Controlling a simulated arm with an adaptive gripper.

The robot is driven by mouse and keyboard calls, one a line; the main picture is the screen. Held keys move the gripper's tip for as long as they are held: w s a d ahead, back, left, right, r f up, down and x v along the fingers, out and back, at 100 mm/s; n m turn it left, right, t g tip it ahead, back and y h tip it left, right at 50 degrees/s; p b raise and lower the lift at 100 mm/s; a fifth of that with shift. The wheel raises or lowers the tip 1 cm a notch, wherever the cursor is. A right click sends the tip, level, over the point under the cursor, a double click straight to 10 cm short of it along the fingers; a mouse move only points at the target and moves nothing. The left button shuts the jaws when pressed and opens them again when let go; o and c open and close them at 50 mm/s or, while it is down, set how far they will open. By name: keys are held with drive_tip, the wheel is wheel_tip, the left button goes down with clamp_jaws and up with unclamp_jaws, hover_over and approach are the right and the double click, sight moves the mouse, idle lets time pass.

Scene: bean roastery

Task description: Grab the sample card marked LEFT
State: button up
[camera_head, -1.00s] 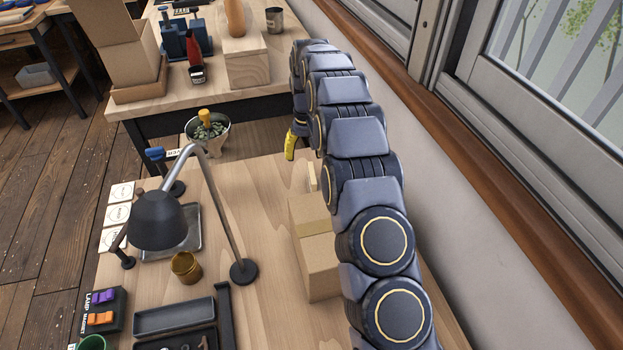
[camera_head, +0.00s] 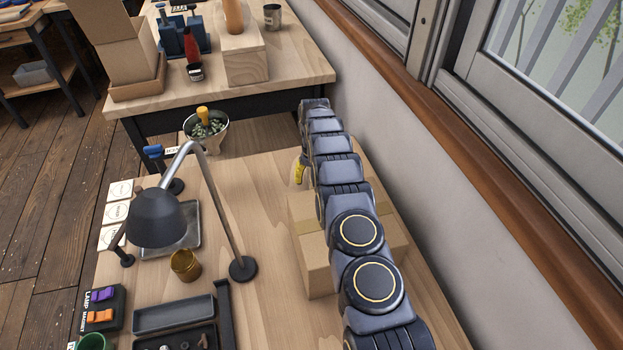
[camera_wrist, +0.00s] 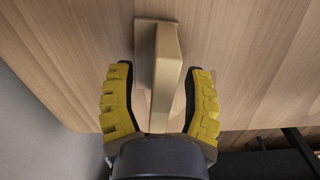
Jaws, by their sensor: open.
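My gripper (camera_wrist: 160,72) is open, its two yellow-padded fingers spread in the wrist view. A pale beige upright piece on a small base (camera_wrist: 166,55) stands between the fingers, with a visible gap at each side. No lettering shows on it, so I cannot tell whether it is the sample card marked LEFT. In the head view only a yellow finger of my gripper (camera_head: 300,171) shows, low over the table behind a cardboard box. Three white square cards (camera_head: 121,191) lie at the table's left edge; their print is too small to read.
The cardboard box (camera_head: 315,266) stands partly under my arm. A black desk lamp (camera_head: 157,217), a brass cup (camera_head: 185,265) and dark trays (camera_head: 174,315) are to the left. A wall with windows runs close on the right. The table's middle is clear.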

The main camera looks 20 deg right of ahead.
drive_tip(key=shift+f, duration=0.4)
clamp_jaws()
